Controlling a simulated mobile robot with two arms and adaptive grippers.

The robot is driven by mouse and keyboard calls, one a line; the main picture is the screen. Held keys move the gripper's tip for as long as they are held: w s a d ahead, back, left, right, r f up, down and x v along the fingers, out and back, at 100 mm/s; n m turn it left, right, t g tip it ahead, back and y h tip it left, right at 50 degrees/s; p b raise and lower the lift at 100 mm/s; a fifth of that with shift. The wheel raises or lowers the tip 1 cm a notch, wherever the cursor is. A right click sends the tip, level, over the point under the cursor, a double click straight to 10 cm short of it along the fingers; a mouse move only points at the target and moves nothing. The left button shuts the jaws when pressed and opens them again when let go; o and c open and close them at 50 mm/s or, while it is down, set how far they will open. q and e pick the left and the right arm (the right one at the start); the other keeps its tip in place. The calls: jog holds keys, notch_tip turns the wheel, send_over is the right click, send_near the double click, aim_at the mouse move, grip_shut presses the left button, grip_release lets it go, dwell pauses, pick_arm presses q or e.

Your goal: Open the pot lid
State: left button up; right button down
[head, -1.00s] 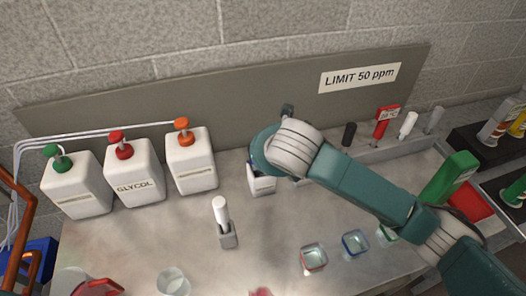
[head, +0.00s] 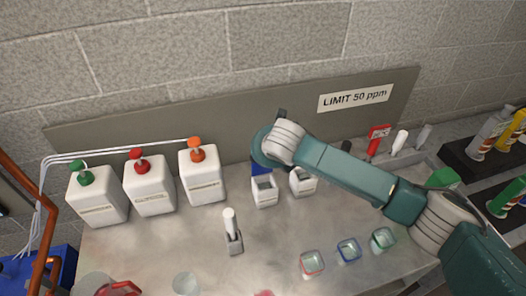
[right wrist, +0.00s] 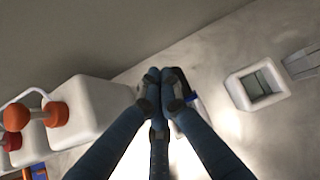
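No pot or pot lid can be clearly made out. My right gripper (right wrist: 160,85) has its dark blue fingers drawn together at the tips in the right wrist view, above the grey worktop (right wrist: 215,55). In the head view it is largely hidden behind my wrist, near the back panel. A dark piece touches or sits behind the fingertips; I cannot tell which. A white jug with an orange pump top (right wrist: 65,115) is left of the fingers, apart from them. A small open square white container (right wrist: 258,85) is to their right. My left gripper is not in view.
White jugs with green (head: 97,195), red (head: 150,187) and orange (head: 207,178) tops stand at the left. A white-handled tool in a holder (head: 234,240) is centre front. Small glass dishes (head: 312,262) lie at front right.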

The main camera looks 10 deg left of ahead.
jog(key=shift+w+a+p, duration=0.3)
jog(key=shift+w, duration=0.25)
jog(key=shift+w+a+f, duration=0.15)
jog(key=shift+w, duration=0.25)
